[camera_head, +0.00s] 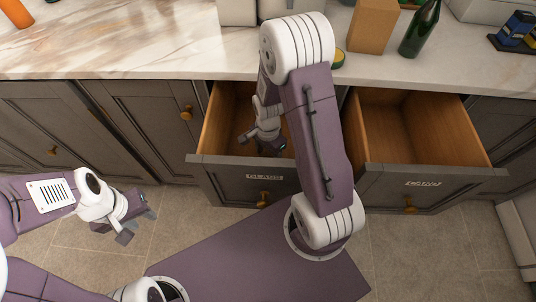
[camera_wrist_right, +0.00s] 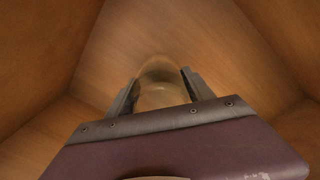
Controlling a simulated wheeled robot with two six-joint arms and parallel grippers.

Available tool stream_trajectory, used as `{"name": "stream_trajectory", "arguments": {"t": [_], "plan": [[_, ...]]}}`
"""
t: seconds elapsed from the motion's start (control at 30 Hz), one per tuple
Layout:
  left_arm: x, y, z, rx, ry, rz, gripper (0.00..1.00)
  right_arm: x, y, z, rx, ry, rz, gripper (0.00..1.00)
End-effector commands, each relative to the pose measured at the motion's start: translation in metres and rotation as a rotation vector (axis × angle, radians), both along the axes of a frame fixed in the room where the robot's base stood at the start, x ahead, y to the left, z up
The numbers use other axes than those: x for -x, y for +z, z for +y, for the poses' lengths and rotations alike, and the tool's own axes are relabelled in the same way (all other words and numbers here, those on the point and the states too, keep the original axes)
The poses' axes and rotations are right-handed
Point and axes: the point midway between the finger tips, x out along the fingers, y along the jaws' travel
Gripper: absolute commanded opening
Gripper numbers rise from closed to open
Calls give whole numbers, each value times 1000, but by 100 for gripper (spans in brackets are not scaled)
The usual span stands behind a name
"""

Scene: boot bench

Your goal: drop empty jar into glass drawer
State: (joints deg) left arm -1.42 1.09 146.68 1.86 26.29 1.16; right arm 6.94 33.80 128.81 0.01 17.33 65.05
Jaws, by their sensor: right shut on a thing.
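The glass drawer (camera_head: 264,186) stands pulled out below the counter, its front labelled GLASS. My right gripper (camera_head: 264,140) reaches down into this drawer. In the right wrist view, the clear jar (camera_wrist_right: 160,88) is between the fingers of my right gripper (camera_wrist_right: 160,82), which is shut on it. Wooden drawer walls and floor surround it there. I cannot tell whether the jar touches the drawer floor. In the head view the jar is not clearly seen; my right arm hides part of the drawer. My left gripper (camera_head: 137,226) is open and empty, in front of the cabinets at the left.
A second open, empty-looking drawer (camera_head: 430,190) is to the right. On the marble counter (camera_head: 120,40) are a green bottle (camera_head: 420,30), a brown box (camera_head: 374,25) and a small round lid-like thing (camera_head: 338,58). The counter's left part is mostly clear.

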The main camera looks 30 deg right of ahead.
Motion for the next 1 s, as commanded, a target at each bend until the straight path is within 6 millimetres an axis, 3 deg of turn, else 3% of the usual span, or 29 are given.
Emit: {"name": "stream_trajectory", "arguments": {"t": [0.47,0.5,0.57,0.87,1.0], "plan": [[0,-6,0,0,0,0,36,0,-12,0,0,0,-1,4],[0,-6,0,0,0,0,36,0,-12,0,0,0,-1,64],[0,-6,0,0,0,0,36,0,-12,0,0,0,0,80],[0,-6,0,0,0,0,36,0,-11,0,0,0,0,83],[0,6,0,0,0,0,36,-1,8,0,0,0,-2,83]]}}
